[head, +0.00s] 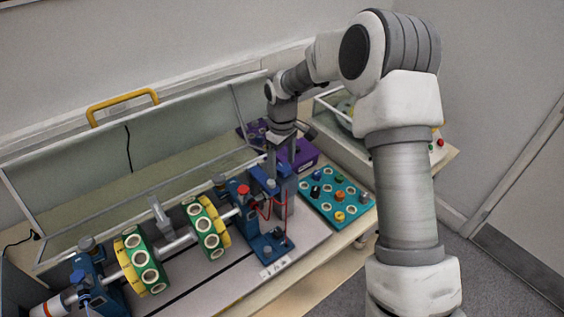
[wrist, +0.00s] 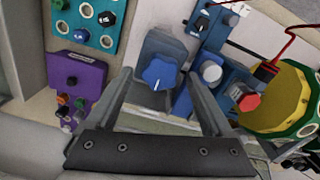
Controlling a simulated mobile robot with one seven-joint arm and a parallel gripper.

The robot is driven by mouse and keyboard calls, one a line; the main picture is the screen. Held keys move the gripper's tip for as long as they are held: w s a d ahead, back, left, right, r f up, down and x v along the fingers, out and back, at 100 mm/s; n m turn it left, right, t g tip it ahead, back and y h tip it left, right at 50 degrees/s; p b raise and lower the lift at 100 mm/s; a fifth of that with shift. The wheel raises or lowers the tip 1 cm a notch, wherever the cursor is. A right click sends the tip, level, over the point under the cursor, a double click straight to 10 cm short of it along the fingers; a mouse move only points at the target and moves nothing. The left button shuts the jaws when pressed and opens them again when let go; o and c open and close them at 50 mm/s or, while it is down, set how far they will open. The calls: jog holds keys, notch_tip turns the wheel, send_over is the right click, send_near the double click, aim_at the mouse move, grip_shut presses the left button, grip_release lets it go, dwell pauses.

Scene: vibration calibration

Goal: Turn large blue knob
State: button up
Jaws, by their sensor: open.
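The large blue knob (wrist: 160,73) is a lobed star shape on the face of a grey box (wrist: 172,46), seen in the wrist view. My gripper (wrist: 159,82) is open, with one finger on the left and one on the right of the knob in the picture. The knob appears between the fingertips with a gap on both sides, and nothing is held. I cannot tell how far the tips are from the box. In the head view my gripper (head: 281,160) is over the grey box (head: 287,187) at the right end of the shaft rig; the knob is not clear there.
Beside the box are a blue bearing stand (head: 262,225), red wires and a green-yellow disc (head: 207,227) on the shaft. A teal panel (head: 350,208) with several knobs lies to the right. A purple box (head: 301,155) is behind. A raised clear cover (head: 150,165) stands behind the rig.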

grip_shut()
dwell(0.4)
jog(key=shift+m, duration=0.3)
jog(key=m+b, duration=0.2)
jog(key=m, duration=0.1)
jog(key=shift+m, duration=0.3)
jog(key=m+b, duration=0.1)
jog(key=m, duration=0.3)
jog(key=shift+w+d+m, duration=0.1)
jog(key=shift+d+m, duration=0.05)
jog(key=shift+m, duration=0.15)
jog(key=m, duration=0.4)
jog(key=shift+d+m+b, duration=0.1)
jog(key=shift+m+b, duration=0.2)
jog(key=shift+b, duration=0.05)
jog(key=shift+m, duration=2.2)
